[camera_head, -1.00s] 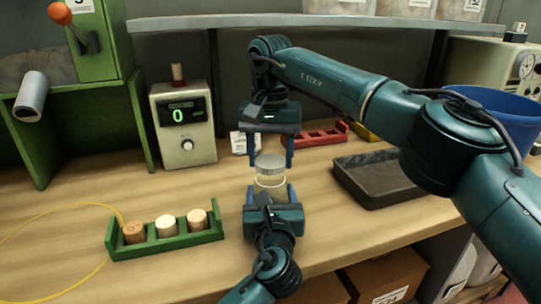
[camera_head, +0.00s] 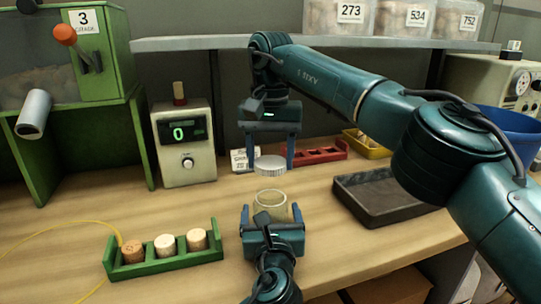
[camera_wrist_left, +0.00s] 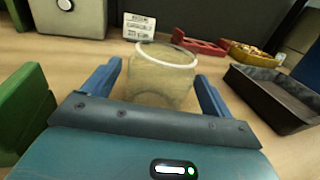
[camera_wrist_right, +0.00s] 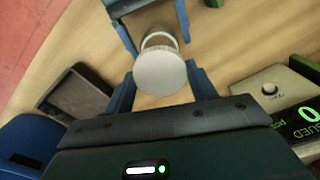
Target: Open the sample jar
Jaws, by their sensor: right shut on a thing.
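The clear sample jar (camera_head: 270,205) is upright and open-topped near the middle of the bench; its pale rim shows in the left wrist view (camera_wrist_left: 166,52). I cannot tell whether its base touches the bench. The round grey-white lid (camera_head: 270,164) is apart from the jar, above its mouth. My right gripper (camera_head: 266,162) is shut on the lid, which also shows between its fingers in the right wrist view (camera_wrist_right: 160,72). My left gripper (camera_head: 270,212) is open at the jar's near side, its fingers standing clear on both sides of the jar (camera_wrist_left: 160,85).
A green rack (camera_head: 165,262) with three corks stands at the left front. A dark tray (camera_head: 385,195) is to the right, with a red rack (camera_head: 320,156) and yellow bin (camera_head: 365,143) behind. A yellow cable lies at left.

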